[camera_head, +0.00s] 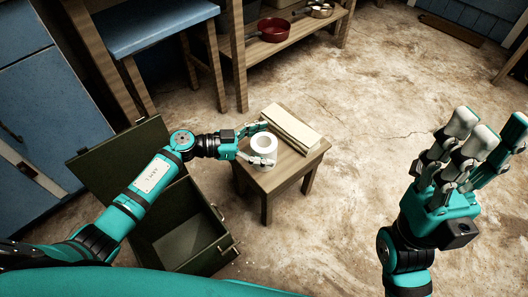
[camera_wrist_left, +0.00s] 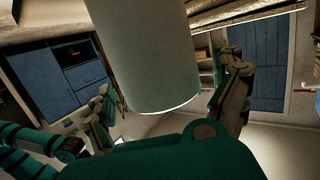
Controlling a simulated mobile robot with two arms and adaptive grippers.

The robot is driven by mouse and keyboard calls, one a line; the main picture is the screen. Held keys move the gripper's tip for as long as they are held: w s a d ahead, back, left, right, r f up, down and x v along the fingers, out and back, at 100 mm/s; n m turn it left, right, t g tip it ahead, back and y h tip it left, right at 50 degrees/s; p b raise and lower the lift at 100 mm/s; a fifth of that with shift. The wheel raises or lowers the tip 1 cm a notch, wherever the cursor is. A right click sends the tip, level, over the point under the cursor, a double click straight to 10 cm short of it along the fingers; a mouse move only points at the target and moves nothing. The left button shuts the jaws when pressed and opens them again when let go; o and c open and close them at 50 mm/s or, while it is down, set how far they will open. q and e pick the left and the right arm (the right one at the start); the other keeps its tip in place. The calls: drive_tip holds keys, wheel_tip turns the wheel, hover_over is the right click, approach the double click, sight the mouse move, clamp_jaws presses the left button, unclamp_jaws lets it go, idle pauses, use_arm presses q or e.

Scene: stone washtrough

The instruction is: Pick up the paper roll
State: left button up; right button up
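The white paper roll (camera_head: 264,152) stands upright on a small wooden stool (camera_head: 288,170). My left gripper (camera_head: 253,143) reaches in from the left, with fingers on both sides of the roll. In the left wrist view the roll (camera_wrist_left: 150,60) fills the space between the spread fingers (camera_wrist_left: 168,95). A gap shows between the roll and the right-hand finger there; contact on the other side is unclear. My right gripper (camera_head: 470,140) is raised at the right, its fingers spread and empty, far from the stool.
A cream stack of flat pieces (camera_head: 291,126) lies behind the roll on the stool. An open dark green crate (camera_head: 205,262) stands left of the stool under my left arm. A wooden shelf holds a red pan (camera_head: 272,29). The floor right of the stool is clear.

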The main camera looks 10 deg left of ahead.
use_arm(q)
drive_tip(key=c, duration=1.2)
